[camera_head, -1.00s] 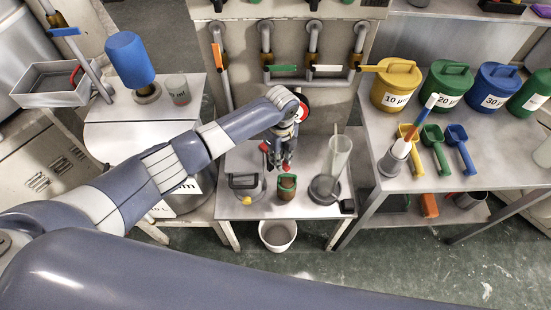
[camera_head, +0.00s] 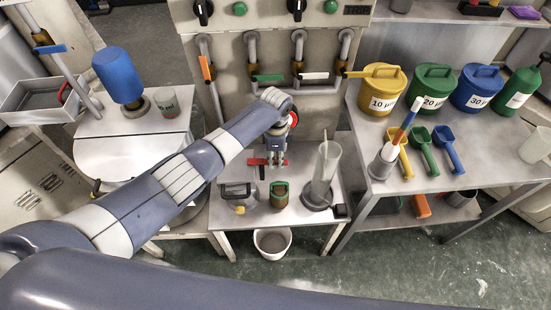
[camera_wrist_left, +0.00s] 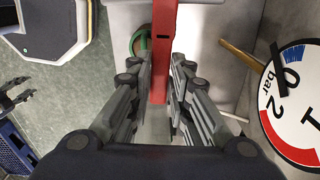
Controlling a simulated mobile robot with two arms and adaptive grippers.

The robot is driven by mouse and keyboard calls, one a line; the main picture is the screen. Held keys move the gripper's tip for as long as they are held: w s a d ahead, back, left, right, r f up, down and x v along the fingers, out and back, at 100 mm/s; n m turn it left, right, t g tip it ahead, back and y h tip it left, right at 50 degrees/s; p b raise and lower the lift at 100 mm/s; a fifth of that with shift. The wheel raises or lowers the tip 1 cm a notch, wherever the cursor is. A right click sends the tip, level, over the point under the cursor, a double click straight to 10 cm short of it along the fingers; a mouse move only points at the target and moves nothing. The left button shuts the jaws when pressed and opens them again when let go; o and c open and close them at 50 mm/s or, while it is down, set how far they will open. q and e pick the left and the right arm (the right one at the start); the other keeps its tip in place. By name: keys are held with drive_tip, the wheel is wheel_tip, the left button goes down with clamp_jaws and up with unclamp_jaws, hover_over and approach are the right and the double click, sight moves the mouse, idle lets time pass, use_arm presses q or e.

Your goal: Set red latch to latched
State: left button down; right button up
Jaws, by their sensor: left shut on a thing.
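The red latch (camera_head: 258,161) shows in the head view as a short red bar lying crosswise at the front of the machine, just above the small table. My left gripper (camera_head: 273,164) hangs over it with its fingers down. In the left wrist view the red latch (camera_wrist_left: 164,45) runs as a long red bar between the two fingers of my left gripper (camera_wrist_left: 162,65), which is shut on it. The latch's pivot is hidden.
A pressure gauge (camera_wrist_left: 290,105) is close to the gripper's right in the wrist view. On the small table below stand a green-rimmed brown pot (camera_head: 279,200) and a clear cylinder (camera_head: 325,172). A white bucket (camera_head: 272,243) is on the floor.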

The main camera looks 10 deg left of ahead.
use_arm(q)
drive_tip(key=shift+w+n, duration=0.2)
drive_tip(key=shift+n, duration=0.1)
drive_tip(key=shift+a, duration=0.1)
drive_tip(key=c, duration=1.5)
unclamp_jaws()
drive_tip(key=shift+s, duration=0.1)
wheel_tip(320, 180, up, 12)
